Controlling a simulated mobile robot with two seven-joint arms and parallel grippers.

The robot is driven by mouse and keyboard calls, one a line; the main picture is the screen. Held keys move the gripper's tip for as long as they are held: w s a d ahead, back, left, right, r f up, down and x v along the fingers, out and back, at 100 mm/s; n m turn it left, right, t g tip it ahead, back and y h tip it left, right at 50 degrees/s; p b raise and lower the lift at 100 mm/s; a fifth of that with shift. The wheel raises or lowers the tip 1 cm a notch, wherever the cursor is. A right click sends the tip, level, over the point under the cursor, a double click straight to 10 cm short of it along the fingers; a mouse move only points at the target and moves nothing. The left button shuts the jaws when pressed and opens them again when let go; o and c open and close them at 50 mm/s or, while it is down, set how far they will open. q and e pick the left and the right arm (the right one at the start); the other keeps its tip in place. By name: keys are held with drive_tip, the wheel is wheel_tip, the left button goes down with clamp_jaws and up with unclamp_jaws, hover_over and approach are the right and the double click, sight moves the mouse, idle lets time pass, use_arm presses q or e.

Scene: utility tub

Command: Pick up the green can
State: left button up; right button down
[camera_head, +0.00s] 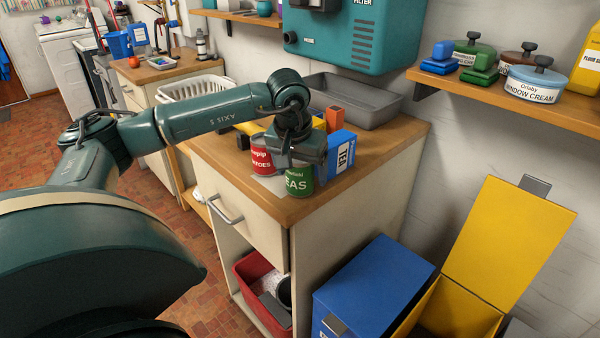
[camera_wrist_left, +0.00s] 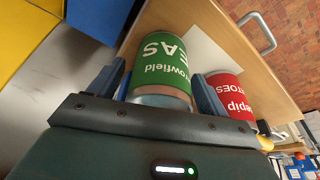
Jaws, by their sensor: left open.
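The green can (camera_head: 299,183), a pea can, stands upright near the front corner of the wooden counter. My left gripper (camera_head: 296,160) points down over it and hides its upper part in the head view. In the left wrist view the green can (camera_wrist_left: 162,62) sits between the two fingers of my left gripper (camera_wrist_left: 158,88). The fingers are open, one on each side of the can; I cannot tell whether either touches it. My right gripper is not in view.
A red can (camera_head: 262,160) stands close to the left of the green can, near one finger in the wrist view. A blue tea box (camera_head: 341,154) stands close to its right. A grey tray (camera_head: 350,100) lies behind. The counter's front edge (camera_head: 300,212) is near.

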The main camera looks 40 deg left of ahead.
use_arm(q)
drive_tip(key=shift+f, duration=0.25)
drive_tip(key=shift+c, duration=0.5)
drive_tip(key=c, duration=1)
drive_tip(key=shift+o, duration=0.2)
drive_tip(key=shift+r, duration=0.1)
wheel_tip(320, 180, up, 10)
drive_tip(key=shift+f+p, duration=0.1)
drive_tip(key=shift+p, duration=0.2)
